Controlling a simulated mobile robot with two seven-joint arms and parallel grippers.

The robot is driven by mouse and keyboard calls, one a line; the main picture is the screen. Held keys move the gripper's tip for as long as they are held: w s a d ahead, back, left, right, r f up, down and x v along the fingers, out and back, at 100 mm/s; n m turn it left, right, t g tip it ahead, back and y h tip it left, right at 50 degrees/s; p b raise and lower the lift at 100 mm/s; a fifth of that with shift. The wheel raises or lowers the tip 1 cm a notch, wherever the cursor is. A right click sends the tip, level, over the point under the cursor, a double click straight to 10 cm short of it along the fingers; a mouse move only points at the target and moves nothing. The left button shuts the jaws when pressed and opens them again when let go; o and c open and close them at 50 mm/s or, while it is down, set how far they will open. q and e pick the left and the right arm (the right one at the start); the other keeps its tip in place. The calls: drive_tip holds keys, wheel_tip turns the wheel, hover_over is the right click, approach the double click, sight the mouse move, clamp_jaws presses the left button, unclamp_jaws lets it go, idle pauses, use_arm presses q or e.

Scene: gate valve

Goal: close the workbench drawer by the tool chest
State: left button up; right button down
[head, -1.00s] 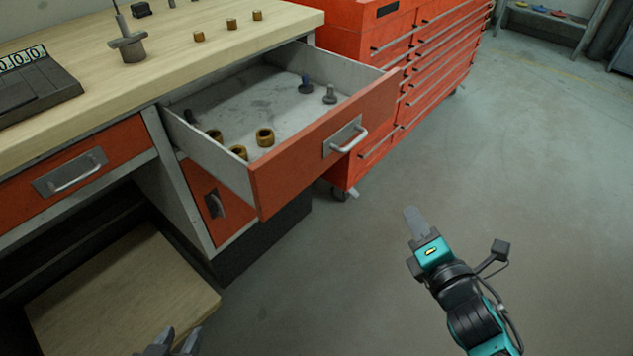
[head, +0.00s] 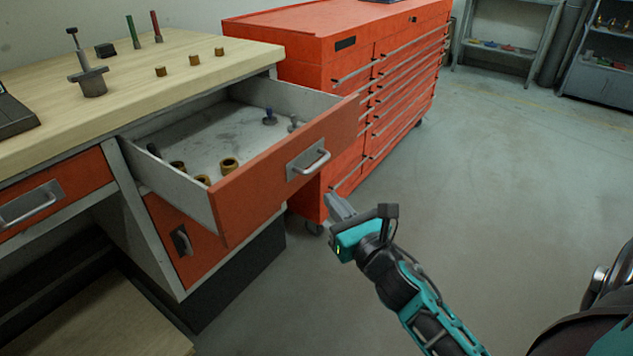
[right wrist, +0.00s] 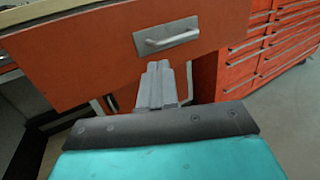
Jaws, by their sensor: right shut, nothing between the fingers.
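The open workbench drawer (head: 255,187) has an orange front with a silver bar handle (head: 314,161). It is pulled well out from the workbench (head: 160,95) and holds brass-coloured rings and bolts. The orange tool chest (head: 340,62) stands just behind and to the right of it. My right gripper (head: 338,207) is shut and empty, in front of the drawer and a little below and right of the handle. In the right wrist view, the drawer front (right wrist: 90,60) and handle (right wrist: 168,40) lie just beyond the shut fingers (right wrist: 158,85). I see no contact. My left gripper is out of view.
A closed drawer (head: 50,190) is at left, and a small cupboard door (head: 185,240) is below the open drawer. A wooden shelf board (head: 100,320) is low at left. The concrete floor (head: 500,180) to the right is clear.

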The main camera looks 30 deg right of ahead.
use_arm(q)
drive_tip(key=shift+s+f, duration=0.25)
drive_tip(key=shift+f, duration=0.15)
use_arm(e)
drive_tip(key=w, duration=0.7)
drive_tip(key=shift+d+r, duration=0.2)
